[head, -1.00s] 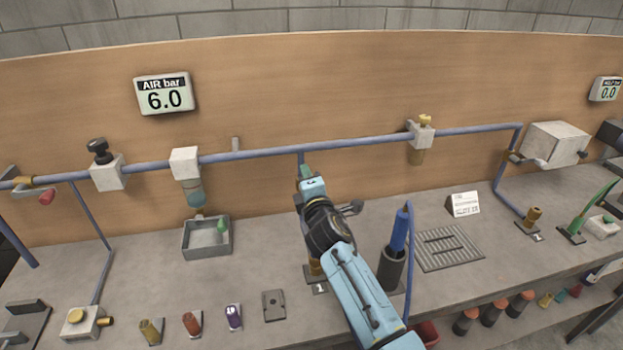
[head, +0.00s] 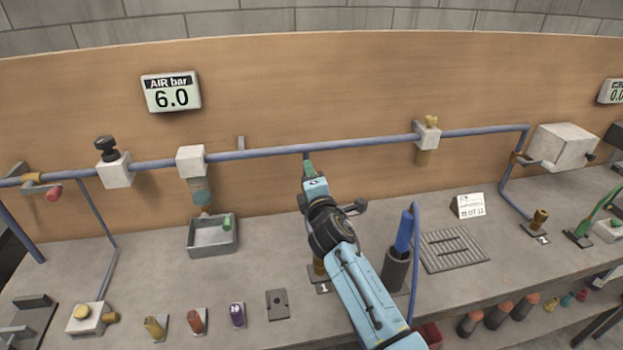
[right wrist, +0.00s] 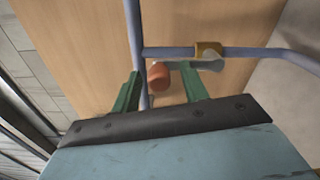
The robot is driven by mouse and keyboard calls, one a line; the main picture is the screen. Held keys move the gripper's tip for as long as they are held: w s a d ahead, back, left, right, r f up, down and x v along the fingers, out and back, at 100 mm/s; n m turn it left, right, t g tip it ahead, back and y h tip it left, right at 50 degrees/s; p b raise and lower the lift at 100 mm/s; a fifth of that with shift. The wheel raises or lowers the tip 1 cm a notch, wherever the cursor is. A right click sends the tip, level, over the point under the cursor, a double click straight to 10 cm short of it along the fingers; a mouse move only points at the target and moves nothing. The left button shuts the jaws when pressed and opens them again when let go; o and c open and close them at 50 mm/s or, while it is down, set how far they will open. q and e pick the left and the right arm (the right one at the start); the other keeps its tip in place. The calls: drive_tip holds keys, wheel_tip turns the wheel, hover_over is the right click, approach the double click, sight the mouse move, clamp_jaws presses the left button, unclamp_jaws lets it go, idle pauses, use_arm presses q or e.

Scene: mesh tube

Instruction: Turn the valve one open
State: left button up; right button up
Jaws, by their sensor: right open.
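In the right wrist view an orange-red handle grip (right wrist: 160,76) shows between the two green fingers of my right gripper (right wrist: 160,88). A grey lever (right wrist: 205,65) and a brass collar (right wrist: 208,50) are beside it on a blue-grey pipe. The fingers are open, apart on either side of the grip; I cannot tell whether either touches it. In the head view my right gripper (head: 309,170) is by the drop pipe below the long blue pipe (head: 275,152), and my arm hides the valve. A fitting with a "1" tag (head: 323,288) is partly behind my arm. My left gripper is not in view.
The AIR gauge (head: 171,93) reads 6.0. Another lever valve with a red grip (head: 54,192) is at the far left. A grey tray (head: 212,236) stands left of my arm, a dark holder (head: 396,269) with a blue tool close to its right. Several small fittings line the bench front.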

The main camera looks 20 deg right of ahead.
drive_tip(key=s+a, duration=0.2)
drive_tip(key=s, duration=1.1)
drive_tip(key=shift+s, duration=0.15)
